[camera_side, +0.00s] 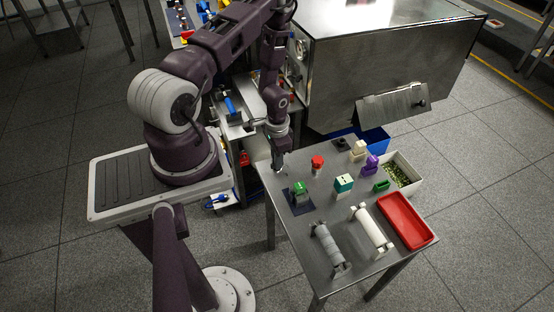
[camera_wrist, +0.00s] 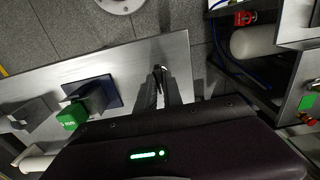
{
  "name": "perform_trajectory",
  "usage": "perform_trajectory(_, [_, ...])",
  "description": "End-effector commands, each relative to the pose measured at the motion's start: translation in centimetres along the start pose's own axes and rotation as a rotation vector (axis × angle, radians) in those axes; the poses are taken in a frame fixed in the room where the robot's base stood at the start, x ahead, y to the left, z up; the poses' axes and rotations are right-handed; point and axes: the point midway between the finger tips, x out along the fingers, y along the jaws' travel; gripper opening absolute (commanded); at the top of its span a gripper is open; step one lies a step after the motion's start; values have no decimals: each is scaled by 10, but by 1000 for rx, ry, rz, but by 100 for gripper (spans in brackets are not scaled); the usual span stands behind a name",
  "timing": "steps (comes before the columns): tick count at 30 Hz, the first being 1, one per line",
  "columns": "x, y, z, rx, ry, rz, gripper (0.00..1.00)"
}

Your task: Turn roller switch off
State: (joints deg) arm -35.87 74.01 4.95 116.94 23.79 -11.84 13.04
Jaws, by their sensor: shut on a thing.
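My gripper (camera_side: 279,170) is low over the far left corner of the steel table, fingers pointing down. In the wrist view its fingers (camera_wrist: 159,72) are close together around a small dark-and-silver piece at the tips, which is mostly hidden by them. I cannot tell from the pictures whether this piece is the roller switch. Beside the gripper, a green-capped device (camera_side: 299,189) stands on a dark blue pad; it also shows in the wrist view as a green block (camera_wrist: 72,116), apart from the fingers. A grey roller (camera_side: 327,248) and a white roller (camera_side: 371,230) lie on stands nearer the front.
On the table (camera_side: 287,221) stand a red knob (camera_side: 317,161), a teal-and-white block (camera_side: 343,184), a purple item (camera_side: 372,162) and a red tray (camera_side: 407,221). A white bin (camera_side: 407,167) is at the right edge. A large steel cabinet (camera_side: 385,60) stands behind.

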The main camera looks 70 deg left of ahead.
Motion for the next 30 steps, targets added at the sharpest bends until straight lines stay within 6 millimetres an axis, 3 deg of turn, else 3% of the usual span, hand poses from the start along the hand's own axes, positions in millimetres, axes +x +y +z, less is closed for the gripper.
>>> perform_trajectory(1, [-1, 0, -1, -2, 2, -1, 0])
perform_trajectory(2, [-1, 0, -1, -2, 2, -1, 13])
perform_trajectory(5, [-1, 0, -1, -2, 2, -1, 32])
perform_trajectory(14, [-1, 0, 0, 0, 1, -1, 33])
perform_trajectory(24, [-61, -1, -1, -2, 4, -2, 33])
perform_trajectory(30, [-72, 0, 0, -1, 1, 0, 33])
